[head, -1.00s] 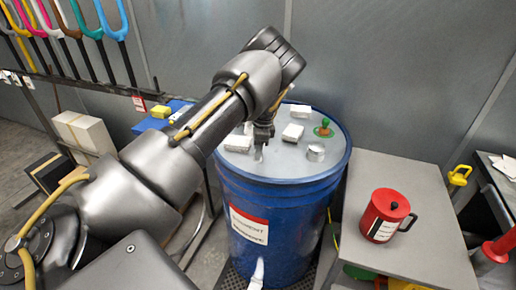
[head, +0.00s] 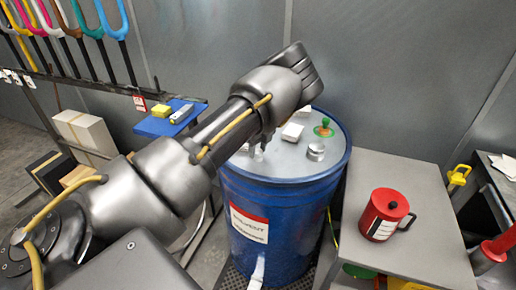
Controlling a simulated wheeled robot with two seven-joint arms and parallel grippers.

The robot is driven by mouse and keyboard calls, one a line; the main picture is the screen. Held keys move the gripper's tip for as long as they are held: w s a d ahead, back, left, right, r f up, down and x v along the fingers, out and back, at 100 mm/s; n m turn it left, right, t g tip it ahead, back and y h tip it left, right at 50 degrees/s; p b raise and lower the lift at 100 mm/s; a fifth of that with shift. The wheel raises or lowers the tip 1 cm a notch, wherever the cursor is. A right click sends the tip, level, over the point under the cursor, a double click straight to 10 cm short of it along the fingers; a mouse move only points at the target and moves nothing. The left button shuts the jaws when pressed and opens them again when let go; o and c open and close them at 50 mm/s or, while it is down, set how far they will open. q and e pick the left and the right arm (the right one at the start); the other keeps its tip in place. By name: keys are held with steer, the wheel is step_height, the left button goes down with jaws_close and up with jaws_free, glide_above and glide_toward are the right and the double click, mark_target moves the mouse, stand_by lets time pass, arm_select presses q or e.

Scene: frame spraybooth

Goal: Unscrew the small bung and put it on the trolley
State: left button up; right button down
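A blue drum (head: 262,205) with a grey lid stands in the middle. I cannot tell whether either is the small bung. My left gripper (head: 262,149) points down over the left part of the lid, left of the silver cap and apart from it. My wrist hides most of it, so its opening and anything between the fingers are unclear. A grey table-like top (head: 408,178), possibly the trolley, stands right of the drum. My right gripper is out of view.
A grey wall rises behind.

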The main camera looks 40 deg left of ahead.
arm_select(q)
steer(key=m, duration=0.6)
steer(key=shift+t, duration=0.3)
steer(key=m+p, duration=0.1)
steer(key=m, duration=0.3)
steer(key=shift+m+h, duration=0.4)
steer(key=c, duration=0.6)
steer(key=shift+f+n+b, duration=0.2)
steer(key=shift+n+b, duration=0.5)
steer(key=shift+n, duration=0.3)
steer(key=shift+c, duration=0.2)
steer(key=shift+r+n, duration=0.1)
steer(key=shift+n, duration=0.5)
steer(key=shift+r+n+y+b, duration=0.15)
steer(key=shift+n+y+b, duration=0.15)
steer(key=shift+n, duration=0.4)
steer(key=shift+n+b, duration=0.4)
steer(key=shift+n, duration=0.5)
steer(key=n, duration=0.2)
steer(key=shift+n, duration=0.4)
